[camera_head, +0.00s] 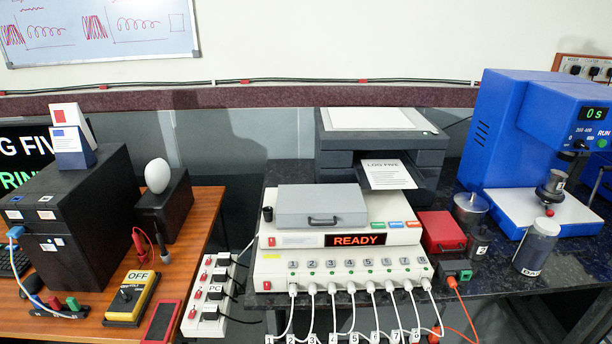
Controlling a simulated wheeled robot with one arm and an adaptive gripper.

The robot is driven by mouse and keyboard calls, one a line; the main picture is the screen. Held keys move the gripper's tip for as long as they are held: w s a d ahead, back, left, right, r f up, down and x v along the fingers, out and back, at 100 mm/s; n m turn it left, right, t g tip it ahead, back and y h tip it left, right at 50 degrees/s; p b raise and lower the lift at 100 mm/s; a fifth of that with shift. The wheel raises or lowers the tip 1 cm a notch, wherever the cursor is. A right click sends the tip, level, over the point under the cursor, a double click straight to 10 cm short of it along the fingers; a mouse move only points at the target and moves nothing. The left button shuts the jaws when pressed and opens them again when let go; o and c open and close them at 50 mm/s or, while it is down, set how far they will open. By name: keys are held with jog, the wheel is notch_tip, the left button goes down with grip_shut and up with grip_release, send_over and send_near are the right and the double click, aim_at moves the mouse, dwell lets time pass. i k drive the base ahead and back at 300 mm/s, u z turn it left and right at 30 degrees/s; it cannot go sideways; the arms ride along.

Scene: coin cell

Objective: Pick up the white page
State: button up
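The white page (387,176) lies in the output slot of a dark grey printer (335,160) at the back of the dark bench. It is printed "LOG FIVE" and its front part sticks out on the dark tray. Its back end is hidden inside the printer. I cannot make out my gripper in this view, and nothing is touching the page.
In front of the printer stands a cream device (277,240) reading "READY", with a grey case (320,207) on top and several cables. A red box (441,232) and a metal cylinder (470,211) stand right of it. A large blue machine (505,130) stands farther right.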

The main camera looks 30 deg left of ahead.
aim_at(381, 174)
jog(key=u, duration=1.65)
jog(key=i, duration=1)
